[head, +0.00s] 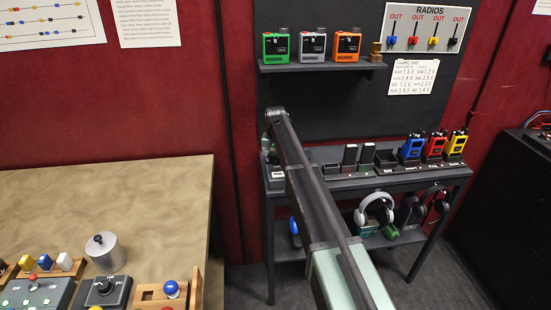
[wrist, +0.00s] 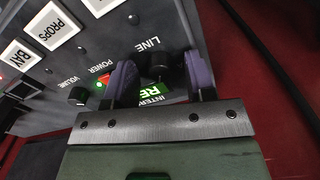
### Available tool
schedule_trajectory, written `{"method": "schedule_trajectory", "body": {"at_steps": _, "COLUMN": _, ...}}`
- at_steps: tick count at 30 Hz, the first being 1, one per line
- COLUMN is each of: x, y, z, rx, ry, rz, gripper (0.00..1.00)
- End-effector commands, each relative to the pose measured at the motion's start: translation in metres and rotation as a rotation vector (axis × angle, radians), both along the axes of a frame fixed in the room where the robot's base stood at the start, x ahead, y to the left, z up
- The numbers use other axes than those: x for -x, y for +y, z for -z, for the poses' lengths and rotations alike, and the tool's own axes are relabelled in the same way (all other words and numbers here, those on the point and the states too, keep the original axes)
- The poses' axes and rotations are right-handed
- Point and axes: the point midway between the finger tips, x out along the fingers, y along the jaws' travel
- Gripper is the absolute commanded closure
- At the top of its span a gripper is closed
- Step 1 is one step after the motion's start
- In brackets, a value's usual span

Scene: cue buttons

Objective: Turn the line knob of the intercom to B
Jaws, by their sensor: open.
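My gripper (wrist: 160,80) is open, with one purple-grey finger on each side of the line knob. I cannot tell whether the fingers touch the knob. The knob's pointer and the letter B cannot be made out. In the head view my arm stretches to the back desk and hides most of the intercom and the fingertips.
A wooden table (head: 120,190) is at left.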

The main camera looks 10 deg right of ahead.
Motion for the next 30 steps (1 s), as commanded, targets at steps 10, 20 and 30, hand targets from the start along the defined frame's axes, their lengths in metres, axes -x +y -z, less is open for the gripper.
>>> {"method": "schedule_trajectory", "body": {"at_steps": 10, "x": 0.000, "y": 0.000, "z": -0.053, "rx": 0.000, "ry": 0.000, "rz": 0.000, "gripper": 0.50}}
{"method": "schedule_trajectory", "body": {"at_steps": 20, "x": 0.000, "y": 0.000, "z": -0.112, "rx": 0.000, "ry": 0.000, "rz": 0.000, "gripper": 0.50}}
{"method": "schedule_trajectory", "body": {"at_steps": 30, "x": 0.000, "y": 0.000, "z": -0.108, "rx": 0.000, "ry": 0.000, "rz": -0.021, "gripper": 0.50}}
